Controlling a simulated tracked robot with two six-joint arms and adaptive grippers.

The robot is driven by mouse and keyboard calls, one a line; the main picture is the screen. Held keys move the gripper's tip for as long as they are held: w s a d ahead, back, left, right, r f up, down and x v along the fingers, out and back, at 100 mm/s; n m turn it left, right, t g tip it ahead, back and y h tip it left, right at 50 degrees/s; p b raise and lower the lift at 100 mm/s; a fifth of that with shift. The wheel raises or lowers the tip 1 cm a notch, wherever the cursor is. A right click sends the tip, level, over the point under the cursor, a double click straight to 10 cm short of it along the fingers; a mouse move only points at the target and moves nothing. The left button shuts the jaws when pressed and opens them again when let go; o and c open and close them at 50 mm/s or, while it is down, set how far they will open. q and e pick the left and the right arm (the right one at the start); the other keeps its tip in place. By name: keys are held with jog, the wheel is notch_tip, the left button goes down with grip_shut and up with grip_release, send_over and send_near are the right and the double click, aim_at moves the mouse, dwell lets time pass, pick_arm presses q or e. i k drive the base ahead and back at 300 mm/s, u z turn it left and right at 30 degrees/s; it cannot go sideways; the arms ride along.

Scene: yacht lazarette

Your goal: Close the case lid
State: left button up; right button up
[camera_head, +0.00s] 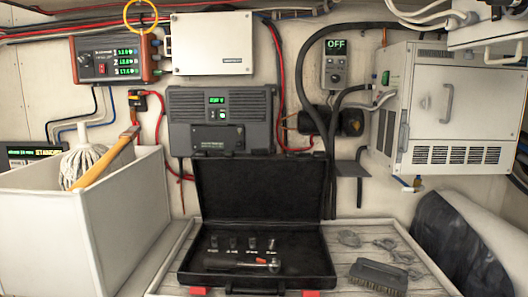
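A black tool case (320,250) sits on the wooden surface with its front toward me. Its lid (262,190) is open and stands up at the back, leaning against or close to the wall. Inside the base lie several small metal sockets in a row and a ratchet (240,262) with a dark handle. Two red latches (310,293) show at the front edge, with a black handle between them. Neither of my grippers is in view.
A brush (378,276), a shackle-like metal piece (348,238) and other small hardware (393,246) lie right of the case. A white bin (118,225) with a mop (82,165) stands at left. A dark rounded object (455,240) is at right.

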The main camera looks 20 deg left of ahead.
aim_at(258, 186)
jog(key=u, duration=0.1)
jog(key=k, duration=1.3)
jog(key=u, duration=0.45)
jog(key=i, duration=1.05)
jog(key=u, duration=0.05)
